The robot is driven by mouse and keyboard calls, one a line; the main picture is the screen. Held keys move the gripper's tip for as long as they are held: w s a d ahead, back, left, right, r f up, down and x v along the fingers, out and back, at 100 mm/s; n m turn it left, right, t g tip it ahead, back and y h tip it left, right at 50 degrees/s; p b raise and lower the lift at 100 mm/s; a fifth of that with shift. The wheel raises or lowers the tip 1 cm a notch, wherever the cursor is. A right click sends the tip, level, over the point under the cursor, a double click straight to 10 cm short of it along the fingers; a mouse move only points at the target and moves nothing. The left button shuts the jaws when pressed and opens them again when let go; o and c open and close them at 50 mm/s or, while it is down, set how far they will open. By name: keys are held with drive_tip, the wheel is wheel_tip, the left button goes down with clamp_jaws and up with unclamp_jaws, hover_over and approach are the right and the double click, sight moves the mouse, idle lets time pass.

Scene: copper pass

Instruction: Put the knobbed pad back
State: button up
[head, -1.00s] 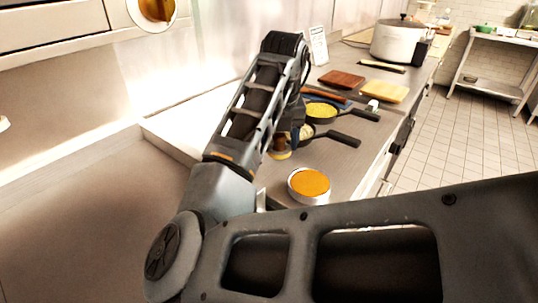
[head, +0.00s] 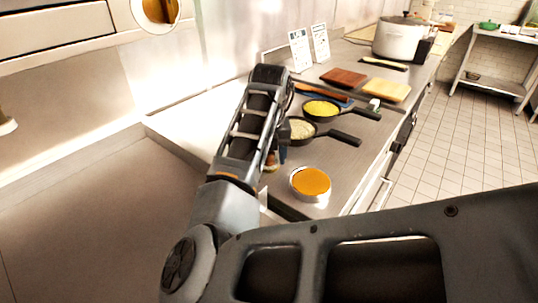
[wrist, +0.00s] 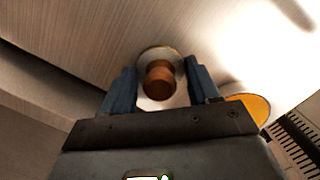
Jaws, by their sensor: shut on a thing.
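The knobbed pad (wrist: 160,78) shows in the wrist view as a brown wooden knob over a pale round base. It lies between the two blue fingers of my gripper (wrist: 160,68), which is shut on it. In the head view the pad (head: 271,162) is a small brown bit, mostly hidden by my arm. My gripper is at the left of the round tin with an orange top (head: 311,183). The tin's edge also shows in the wrist view (wrist: 252,104), right of the fingers. I cannot tell whether the pad touches the counter.
Two dark pans, one with yellow food (head: 320,108) and one with pale food (head: 300,129), stand beyond the tin, handles to the right. Farther back are a brown board (head: 343,77), a yellowish board (head: 387,90), a large pot (head: 403,40) and two upright cards (head: 300,48).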

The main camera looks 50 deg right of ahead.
drive_tip(key=o, duration=0.9)
drive_tip(key=shift+o, duration=0.2)
wheel_tip(320, 180, up, 12)
drive_tip(key=s+a+b, duration=0.1)
